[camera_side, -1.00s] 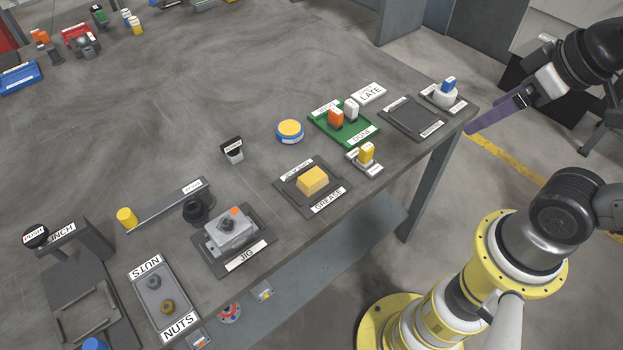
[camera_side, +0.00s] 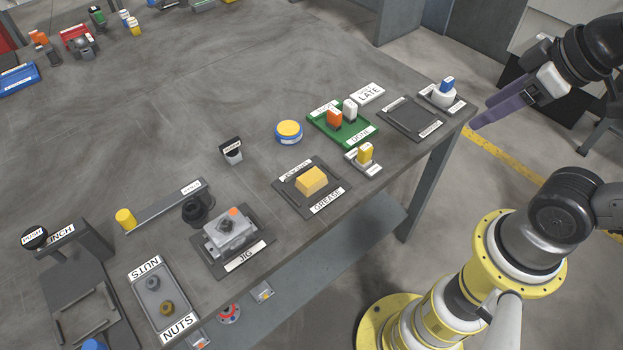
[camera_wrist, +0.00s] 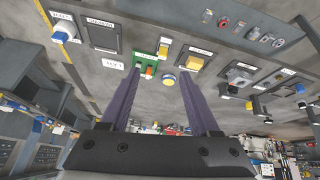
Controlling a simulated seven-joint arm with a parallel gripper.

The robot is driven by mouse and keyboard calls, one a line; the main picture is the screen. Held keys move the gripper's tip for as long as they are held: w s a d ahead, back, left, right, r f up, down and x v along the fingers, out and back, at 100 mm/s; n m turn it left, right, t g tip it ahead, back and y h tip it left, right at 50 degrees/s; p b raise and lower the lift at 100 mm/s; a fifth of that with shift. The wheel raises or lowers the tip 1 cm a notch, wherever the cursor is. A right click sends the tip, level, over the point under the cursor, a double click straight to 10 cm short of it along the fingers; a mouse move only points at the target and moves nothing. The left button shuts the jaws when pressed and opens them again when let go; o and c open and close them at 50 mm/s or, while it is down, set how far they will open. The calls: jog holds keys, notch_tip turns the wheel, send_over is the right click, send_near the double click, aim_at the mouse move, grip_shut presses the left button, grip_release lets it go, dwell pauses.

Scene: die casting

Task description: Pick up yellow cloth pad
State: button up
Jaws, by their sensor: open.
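The yellow cloth pad (camera_side: 311,180) is a soft-looking yellow block on the dark tray labelled GREASE (camera_side: 290,203), near the table's front edge. It also shows in the wrist view (camera_wrist: 195,63), just right of the right finger's line. My gripper (camera_side: 482,114) has long purple fingers and hangs off the table's right end, well apart from the pad. In the wrist view my gripper (camera_wrist: 194,101) shows its two fingers spread wide with nothing held between them.
A round yellow-and-blue tin (camera_side: 289,131), a green tray (camera_side: 346,138) with orange and white pieces, and a small yellow-topped piece (camera_side: 365,153) stand near the pad. A grey jig part (camera_side: 230,230) sits to its left. An empty dark tray (camera_side: 409,117) lies at the right end.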

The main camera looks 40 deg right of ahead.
notch_tip(320, 180, up, 3)
jog(key=w+n, duration=0.3)
jog(key=n+g, duration=0.6)
jog(key=n, duration=0.7)
send_over(311, 177)
notch_tip(311, 177, down, 16)
notch_tip(311, 177, down, 7)
jog(key=shift+d+r, duration=0.1)
jog(key=shift+f, duration=3)
